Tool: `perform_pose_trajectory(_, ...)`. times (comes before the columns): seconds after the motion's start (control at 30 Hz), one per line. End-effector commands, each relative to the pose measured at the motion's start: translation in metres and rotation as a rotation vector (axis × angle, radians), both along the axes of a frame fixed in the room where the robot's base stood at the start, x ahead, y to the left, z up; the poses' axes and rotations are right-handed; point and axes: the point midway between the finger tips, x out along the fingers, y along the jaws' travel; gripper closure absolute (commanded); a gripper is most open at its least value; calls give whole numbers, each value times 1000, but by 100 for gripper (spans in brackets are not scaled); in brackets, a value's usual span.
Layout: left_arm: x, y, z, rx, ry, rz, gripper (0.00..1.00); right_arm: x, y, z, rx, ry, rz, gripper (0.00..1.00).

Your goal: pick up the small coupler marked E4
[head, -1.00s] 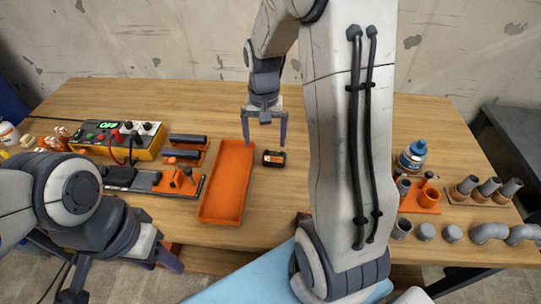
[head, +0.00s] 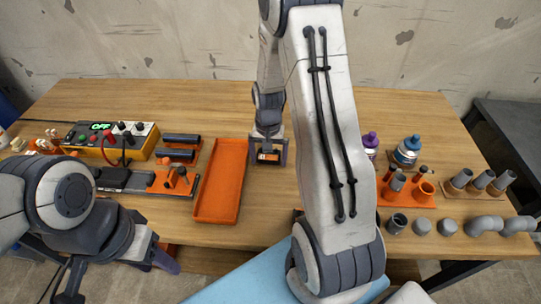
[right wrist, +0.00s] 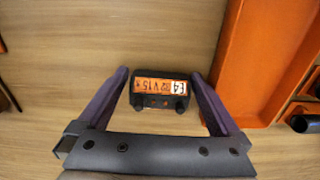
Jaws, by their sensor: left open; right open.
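The small dark coupler (right wrist: 158,101) has an orange and white label reading E4, upside down in the right wrist view. It sits between the two open fingers of my right gripper (right wrist: 160,98), with a gap on each side. In the head view the coupler (head: 268,156) shows between the fingertips of my right gripper (head: 269,158), right of the orange tray; the gripper partly hides it. My left gripper (head: 112,280) is low at the left, in front of the table edge, and empty.
The orange tray (head: 220,182) lies left of the coupler, and also shows in the right wrist view (right wrist: 262,60). A power box (head: 110,142) and black-handled tools (head: 182,147) stand further left. Pipe fittings (head: 487,227) and bottles (head: 407,151) are at the right. Table behind the coupler is clear.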

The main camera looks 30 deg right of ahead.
Motion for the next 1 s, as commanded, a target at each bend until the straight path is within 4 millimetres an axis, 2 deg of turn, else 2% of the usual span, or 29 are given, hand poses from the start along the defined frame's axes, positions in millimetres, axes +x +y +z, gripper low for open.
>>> perform_pose_trajectory(0.2, 0, 0, 0, 0, 0, 0, 50, 0, 0, -1, 0, 0, 0, 0)
perform_pose_trajectory(0.27, 0, 0, 0, 0, 0, 0, 50, 0, 0, -1, 0, 0, 0, 23)
perform_pose_trajectory(0.3, 0, 0, 0, 0, 0, 0, 50, 0, 0, -1, 0, 0, 0, 38)
perform_pose_trajectory(0.37, 0, 0, 0, 0, 0, 0, 50, 0, 0, -1, 0, 0, 0, 61)
perform_pose_trajectory(0.4, 0, 0, 0, 0, 0, 0, 50, 0, 0, -1, 0, 0, 0, 69)
perform_pose_trajectory(0.77, 0, 0, 0, 0, 0, 0, 50, 1, 0, 6, -1, -3, 0, 69)
perform_pose_trajectory(0.87, 0, 0, 0, 0, 0, 0, 50, 1, 0, 15, -1, -4, 0, 69)
perform_pose_trajectory(1.0, 0, 0, 1, 0, 0, 0, 50, 2, -1, 40, -2, -7, 0, 69)
